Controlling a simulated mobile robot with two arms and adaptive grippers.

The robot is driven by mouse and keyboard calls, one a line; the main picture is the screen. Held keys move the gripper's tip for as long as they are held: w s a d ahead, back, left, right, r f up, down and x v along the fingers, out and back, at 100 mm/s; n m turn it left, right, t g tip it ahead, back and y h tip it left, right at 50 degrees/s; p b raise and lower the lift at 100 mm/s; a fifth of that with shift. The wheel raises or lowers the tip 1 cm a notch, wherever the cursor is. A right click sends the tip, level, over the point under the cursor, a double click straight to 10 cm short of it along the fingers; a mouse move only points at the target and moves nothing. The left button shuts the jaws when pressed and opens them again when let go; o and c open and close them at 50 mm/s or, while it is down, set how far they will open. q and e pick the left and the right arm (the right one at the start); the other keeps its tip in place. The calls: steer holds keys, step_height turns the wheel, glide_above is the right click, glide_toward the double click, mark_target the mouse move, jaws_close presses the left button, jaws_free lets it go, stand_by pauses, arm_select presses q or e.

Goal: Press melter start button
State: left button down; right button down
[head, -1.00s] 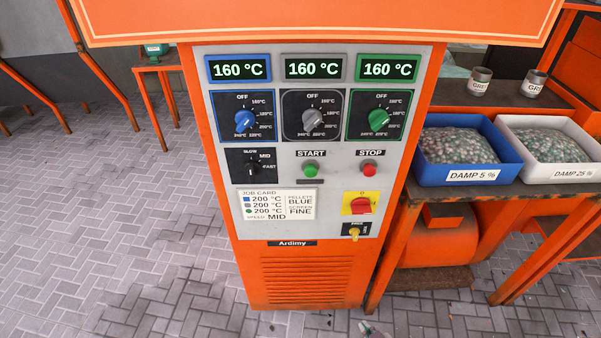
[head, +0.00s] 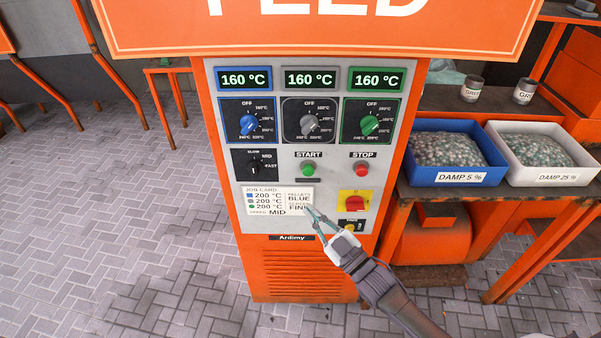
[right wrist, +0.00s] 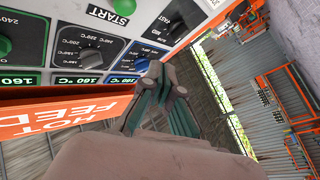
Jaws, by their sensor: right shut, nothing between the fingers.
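The green START button (head: 308,169) is on the grey panel of the orange melter cabinet (head: 300,270), under its START label. It also shows at the top edge of the right wrist view (right wrist: 124,6). My right gripper (head: 309,210) comes up from the lower right in the head view. It is shut and empty. Its fingertips appear over the lower right of the job card (head: 265,195), below the START button and apart from it. In the right wrist view the closed fingers (right wrist: 163,80) overlap the panel's edge. My left gripper is not in view.
The red STOP button (head: 361,170) is right of START. A red rotary switch on yellow (head: 355,203) sits below it. Three displays read 160 °C above the blue, grey and green knobs. Blue (head: 490,130) and white (head: 575,177) pellet trays stand on the right bench.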

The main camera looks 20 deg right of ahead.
mark_target(308, 170)
steer(key=shift+a+r+y, duration=0.3)
steer(key=shift+r+y, duration=0.1)
steer(key=shift+r, duration=0.35)
steer(key=w+d+b, duration=0.2)
steer(key=w+b, duration=0.2)
steer(key=w, duration=0.4)
steer(key=shift+w+d+b, duration=0.2)
steer(key=shift+b, duration=0.15)
steer(key=shift+w, duration=0.15)
stand_by(0.9)
steer(key=shift+w+d, duration=0.1)
steer(key=shift+w, duration=0.15)
